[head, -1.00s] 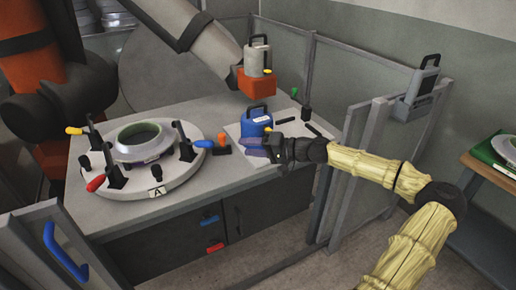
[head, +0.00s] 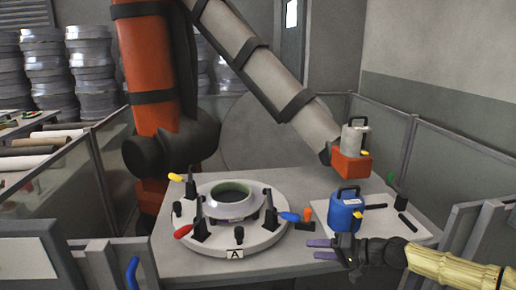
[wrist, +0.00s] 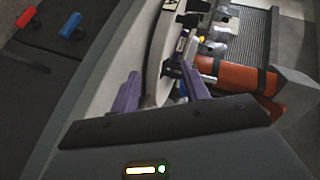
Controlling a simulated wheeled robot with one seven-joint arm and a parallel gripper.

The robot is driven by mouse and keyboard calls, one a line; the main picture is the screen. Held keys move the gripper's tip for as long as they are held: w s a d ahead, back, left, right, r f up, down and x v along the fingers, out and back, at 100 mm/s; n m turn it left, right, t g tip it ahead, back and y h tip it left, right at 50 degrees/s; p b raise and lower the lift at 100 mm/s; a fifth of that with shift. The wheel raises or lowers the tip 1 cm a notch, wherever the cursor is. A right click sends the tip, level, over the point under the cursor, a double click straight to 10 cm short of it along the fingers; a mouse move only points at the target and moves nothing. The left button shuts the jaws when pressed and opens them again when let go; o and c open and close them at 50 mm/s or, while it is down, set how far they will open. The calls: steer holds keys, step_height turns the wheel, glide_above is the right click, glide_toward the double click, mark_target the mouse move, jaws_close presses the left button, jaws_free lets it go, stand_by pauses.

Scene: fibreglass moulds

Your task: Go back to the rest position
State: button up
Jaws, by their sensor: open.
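My gripper (head: 320,249) is at the lower right in the head view, its purple fingers pointing left over the front right of the grey table (head: 180,262). The wrist view shows the two purple fingers (wrist: 160,95) spread apart with nothing between them. My arm, in a yellowish sleeve, reaches in from the right edge. The blue handled container (head: 346,213) stands upright on the white board just behind my gripper. The round mould fixture (head: 270,235), labelled A, is to the left of my gripper.
A large orange and grey robot arm (head: 150,65) stands behind the table, with a grey handled container (head: 353,139) at its orange end. Fence panels (head: 465,150) surround the table. A blue-handled gate (head: 125,265) is at the lower left. Stacked grey rings (head: 95,80) stand at the back left.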

steer(key=s+a+f+n+g+h, duration=0.2)
steer(key=s+a+f+g+h, duration=0.1)
steer(key=s+a+f+g, duration=0.4)
steer(key=s+a+f+n+h, duration=0.1)
steer(key=s+f+h, duration=0.35)
steer(key=s, duration=0.25)
steer(key=s+d+r+t+h, duration=0.25)
steer(key=s+r+h, duration=0.25)
steer(key=s+r, duration=0.35)
steer(key=w+p+v, duration=0.2)
steer(key=p+v, duration=0.6)
steer(key=w+r+p+v, duration=0.1)
steer(key=w+p+v, duration=0.1)
steer(key=p+v, duration=0.6)
steer(key=shift+s+d+r+m+p, duration=0.2)
steer(key=shift+d+r+m+p, duration=0.2)
steer(key=shift+d, duration=0.4)
steer(key=shift+f+y, duration=0.1)
steer(key=shift+y, duration=0.15)
